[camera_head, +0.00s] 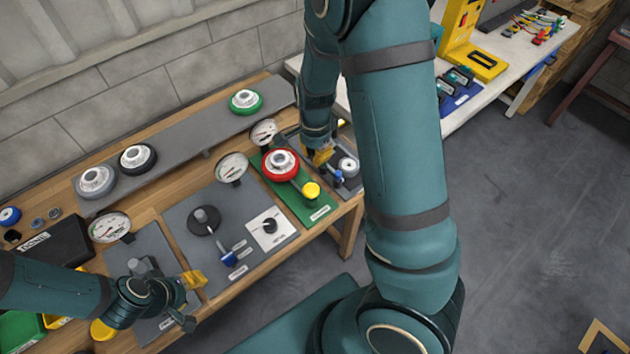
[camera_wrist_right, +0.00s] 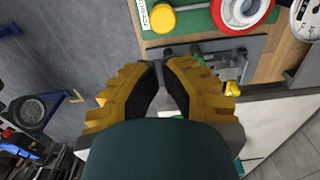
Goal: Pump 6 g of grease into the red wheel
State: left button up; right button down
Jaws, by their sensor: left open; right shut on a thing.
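The red wheel (camera_head: 280,165) with a white hub sits on a green plate (camera_head: 318,212) beside a yellow knob (camera_head: 311,190). In the right wrist view the red wheel (camera_wrist_right: 262,14) is cut off at the top edge. My right gripper (camera_head: 320,157) is at the grey station (camera_head: 349,189) right of the green plate. It is shut on a small dark part (camera_wrist_right: 168,53), mostly hidden between the fingers. My left gripper (camera_head: 190,298) is open and low at the left, over the front grey plate. Its fingers are partly hidden.
Dial gauges (camera_head: 264,132) stand behind the plates; their readings are too small to tell. A green-ringed wheel (camera_head: 246,102), a black wheel (camera_head: 138,159) and a grey wheel (camera_head: 96,180) rest on the back shelf. A blue-handled lever (camera_head: 229,258) stands on the middle plate.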

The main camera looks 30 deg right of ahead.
aim_at(315, 190)
pick_arm(q)
jog(key=shift+f+b, duration=0.9)
pick_arm(e)
notch_tip(315, 190, down, 14)
jog(key=shift+r, duration=0.1)
pick_arm(q)
jog(key=shift+f, duration=0.1)
notch_tip(315, 190, down, 2)
jog(key=shift+f+b, duration=0.15)
jog(key=shift+b, duration=1)
pick_arm(e)
notch_tip(315, 190, down, 3)
jog(key=shift+f, duration=0.1)
pick_arm(q)
jog(key=shift+s, duration=0.1)
pick_arm(e)
jog(key=shift+s, duration=0.1)
